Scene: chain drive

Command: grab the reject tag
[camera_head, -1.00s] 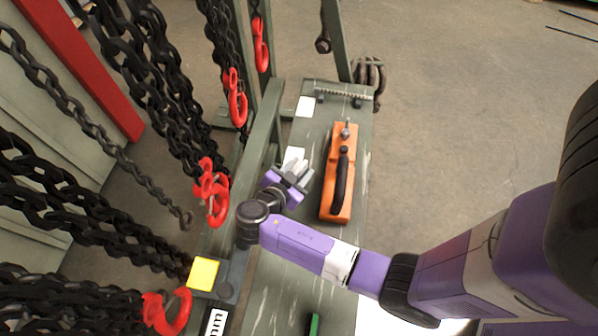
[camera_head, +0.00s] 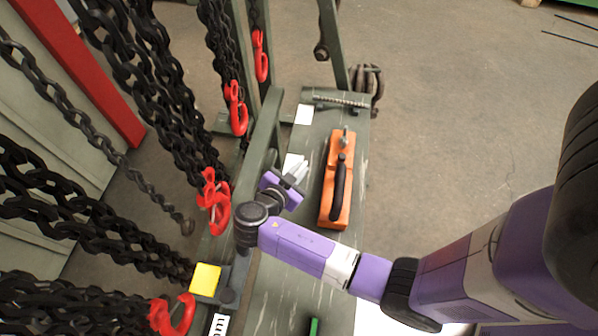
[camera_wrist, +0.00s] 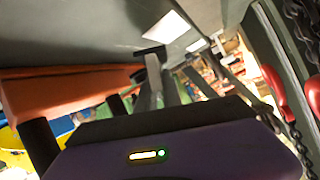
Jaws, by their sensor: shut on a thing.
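My gripper (camera_head: 300,168) is low over the bench, left of the orange tool. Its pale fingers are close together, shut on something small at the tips. I take it for the reject tag, but it is not clearly visible. A white card (camera_head: 290,161) shows right beside the fingers, partly covered by them. In the wrist view the fingers (camera_wrist: 158,75) reach away from me, and a white card (camera_wrist: 167,27) shows just beyond their tips. No writing on it can be read.
The orange tool with a black handle (camera_head: 337,182) lies close on the right. Another white card (camera_head: 304,114) is farther back. Black chains with red hooks (camera_head: 215,203) hang on the left. A yellow square (camera_head: 206,279) sits near the front. A green upright (camera_head: 263,142) stands close left.

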